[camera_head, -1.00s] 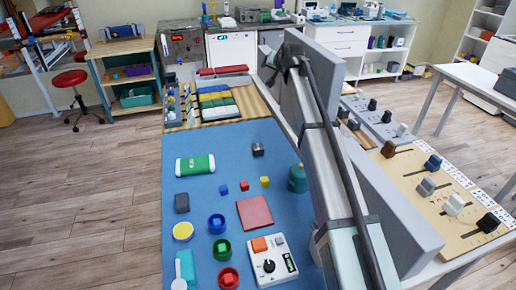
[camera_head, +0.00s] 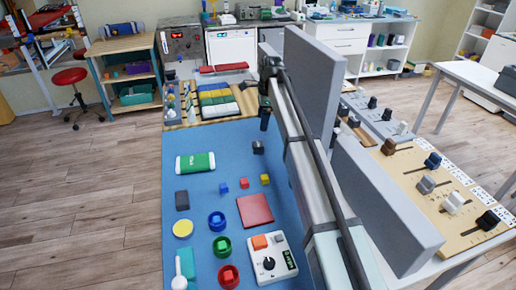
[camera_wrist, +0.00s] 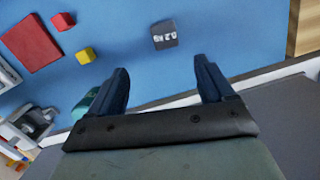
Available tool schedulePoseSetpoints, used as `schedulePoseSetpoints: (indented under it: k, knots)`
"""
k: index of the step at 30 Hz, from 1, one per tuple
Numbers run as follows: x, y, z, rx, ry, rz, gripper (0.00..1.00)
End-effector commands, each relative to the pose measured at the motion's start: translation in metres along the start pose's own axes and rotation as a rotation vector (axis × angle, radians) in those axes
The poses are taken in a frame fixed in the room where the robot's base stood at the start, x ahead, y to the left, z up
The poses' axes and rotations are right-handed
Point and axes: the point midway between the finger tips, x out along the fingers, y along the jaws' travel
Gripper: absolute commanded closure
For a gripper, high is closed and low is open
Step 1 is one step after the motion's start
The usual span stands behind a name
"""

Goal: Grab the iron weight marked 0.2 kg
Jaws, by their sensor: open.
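The iron weight (camera_wrist: 165,35) is a small dark grey block with "0.2 kg" in white on it. It lies on the blue mat (camera_wrist: 215,48), beyond my fingertips in the wrist view. In the head view the weight (camera_head: 258,147) sits on the right part of the mat, below the end of my arm. My gripper (camera_wrist: 158,65) is open and empty, its two dark fingers wide apart, with the weight ahead of the gap and not touching. In the head view my gripper (camera_head: 265,112) is small and partly hidden by the arm.
A yellow cube (camera_head: 265,180), a blue cube (camera_head: 223,188) and a red pad (camera_head: 254,210) lie near the weight. A green-and-white roll (camera_head: 195,163) lies to its left. A teal object (camera_wrist: 86,103) is beside my left finger in the wrist view. The mat around the weight is clear.

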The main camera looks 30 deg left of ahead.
Motion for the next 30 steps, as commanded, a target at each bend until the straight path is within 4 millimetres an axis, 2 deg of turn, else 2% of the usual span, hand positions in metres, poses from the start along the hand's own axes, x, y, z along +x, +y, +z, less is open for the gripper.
schedulePoseSetpoints:
  k: [5, 15, 25, 30]
  knots:
    - [0.017, 0.001, 0.0, 0.0, 0.0, 0.003, 0.19]
    - [0.072, 0.0, 0.0, -0.001, 0.0, 0.001, 0.19]
    - [0.092, -0.003, 0.001, -0.001, 0.0, -0.001, 0.19]
    - [0.113, -0.009, 0.002, -0.002, 0.0, 0.0, 0.19]
